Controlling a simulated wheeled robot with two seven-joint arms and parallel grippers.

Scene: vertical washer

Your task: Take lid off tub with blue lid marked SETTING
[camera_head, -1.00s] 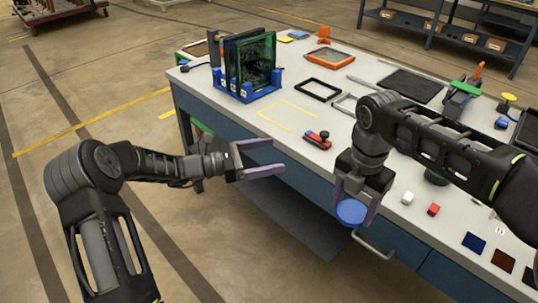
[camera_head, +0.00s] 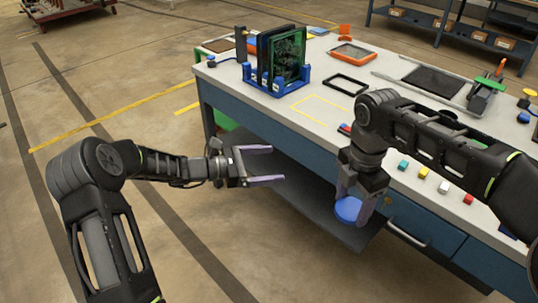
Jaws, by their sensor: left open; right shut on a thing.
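A round blue lid (camera_head: 348,210) is between the fingers of my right gripper (camera_head: 352,217), which is shut on it. It is held in front of the workbench, over the dark lower shelf in the picture. I see only the blue top, so I cannot tell whether a tub is beneath it, and no SETTING marking is readable. My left gripper (camera_head: 278,164) is open and empty, to the left of the lid and apart from it, its fingers pointing right.
The workbench (camera_head: 320,119) runs from upper left to lower right. A blue rack (camera_head: 270,85) with upright panels, a black frame (camera_head: 346,84) and small coloured blocks (camera_head: 423,173) stand on it. A drawer handle (camera_head: 407,236) juts out near my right gripper. Floor at left is clear.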

